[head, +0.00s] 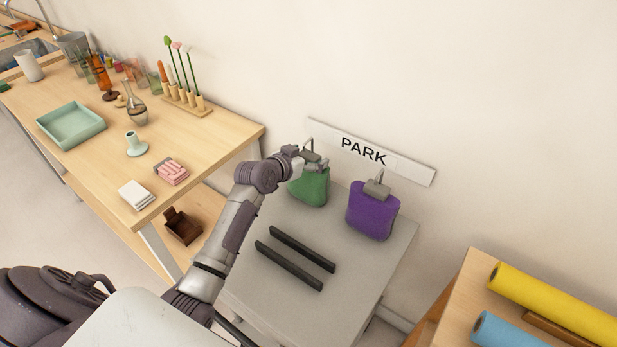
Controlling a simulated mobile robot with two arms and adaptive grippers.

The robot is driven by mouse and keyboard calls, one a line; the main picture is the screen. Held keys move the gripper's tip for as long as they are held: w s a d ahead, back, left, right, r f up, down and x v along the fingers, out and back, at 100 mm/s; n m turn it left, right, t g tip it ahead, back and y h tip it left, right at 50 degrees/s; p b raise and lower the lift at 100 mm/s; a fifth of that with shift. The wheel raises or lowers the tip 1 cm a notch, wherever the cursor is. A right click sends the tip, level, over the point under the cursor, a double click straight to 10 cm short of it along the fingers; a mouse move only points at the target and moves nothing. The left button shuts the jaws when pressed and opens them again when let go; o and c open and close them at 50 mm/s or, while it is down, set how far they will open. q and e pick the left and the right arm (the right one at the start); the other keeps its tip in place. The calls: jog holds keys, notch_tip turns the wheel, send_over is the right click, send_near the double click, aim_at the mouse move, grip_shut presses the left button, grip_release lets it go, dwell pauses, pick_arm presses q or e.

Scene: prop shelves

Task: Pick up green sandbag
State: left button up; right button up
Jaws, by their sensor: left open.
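The green sandbag (309,190) stands upright at the back left of a grey table, below the PARK sign. A grey fitting shows at its top, partly hidden by my gripper. My left gripper (318,163) is at the top of the green sandbag, around or just beside that fitting; I cannot tell which. The gripper is open, and its fingers are small and partly hidden by the wrist. A purple sandbag (372,211) with a grey handle (377,187) stands to the right. My right gripper is not in view.
Two dark bars (296,258) lie on the grey table (350,285) in front of the sandbags. The PARK sign (369,152) is on the wall behind. A wooden table (95,150) with props stands left; yellow and blue rolls (553,302) lie right.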

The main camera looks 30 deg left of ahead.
pick_arm(q)
grip_shut()
jog(key=shift+w+r, duration=0.15)
jog(key=shift+r, duration=0.15)
dwell(0.4)
